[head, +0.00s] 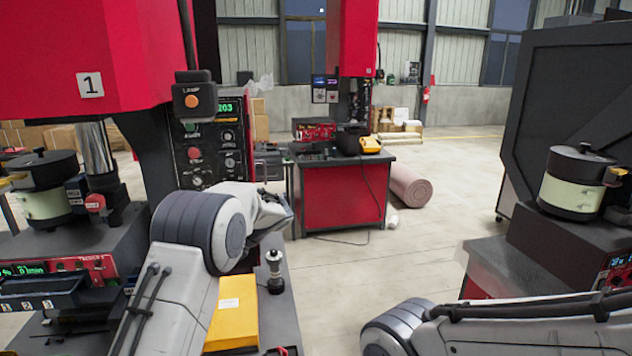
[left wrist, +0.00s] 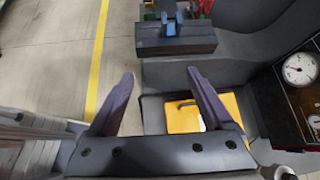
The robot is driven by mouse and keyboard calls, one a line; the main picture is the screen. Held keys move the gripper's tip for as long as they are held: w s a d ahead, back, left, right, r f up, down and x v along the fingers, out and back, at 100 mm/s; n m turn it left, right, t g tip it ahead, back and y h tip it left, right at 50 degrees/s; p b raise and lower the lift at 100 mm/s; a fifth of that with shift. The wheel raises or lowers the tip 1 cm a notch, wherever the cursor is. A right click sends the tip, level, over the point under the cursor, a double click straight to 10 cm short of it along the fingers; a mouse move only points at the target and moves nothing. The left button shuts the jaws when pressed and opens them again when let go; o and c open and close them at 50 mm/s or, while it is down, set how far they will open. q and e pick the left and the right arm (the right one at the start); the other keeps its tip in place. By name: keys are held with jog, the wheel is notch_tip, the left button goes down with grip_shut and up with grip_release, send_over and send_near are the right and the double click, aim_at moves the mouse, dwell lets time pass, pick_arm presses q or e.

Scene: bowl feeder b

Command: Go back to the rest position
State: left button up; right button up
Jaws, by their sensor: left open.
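My left arm comes in from the lower left in the head view and bends at a grey joint in front of the red machine's control panel (head: 205,150). Its fingers cannot be made out clearly there. In the left wrist view my left gripper (left wrist: 160,76) is open, with two dark fingers apart and nothing between them. A yellow box (head: 232,312) lies below the left arm on the dark bench; it also shows beyond the right finger in the left wrist view (left wrist: 182,115). My right arm shows at the lower right of the head view; its gripper is out of view.
The red machine numbered 1 (head: 90,50) stands at left with a lidded bowl feeder (head: 45,205). A second bowl feeder (head: 572,185) stands at right. A metal post (head: 274,270) rises beside the yellow box. A red workstation (head: 342,195) stands behind open floor (head: 350,290).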

pick_arm(q)
jog(key=s+d+r+n+t+h, duration=0.2)
jog(key=s+d+h, duration=0.5)
jog(key=s+d, duration=1.05)
jog(key=s+d+f+n+h, duration=0.1)
jog(key=s+d+n+h, duration=0.1)
jog(key=s, duration=0.7)
jog(key=s+d+f+n+h, duration=0.2)
jog(key=s+d, duration=0.3)
jog(key=s, duration=0.4)
jog(key=shift+s+d+f+n+h, duration=0.15)
jog(key=shift+s+n+h, duration=0.2)
jog(key=shift+n, duration=0.55)
jog(key=shift+w, duration=0.1)
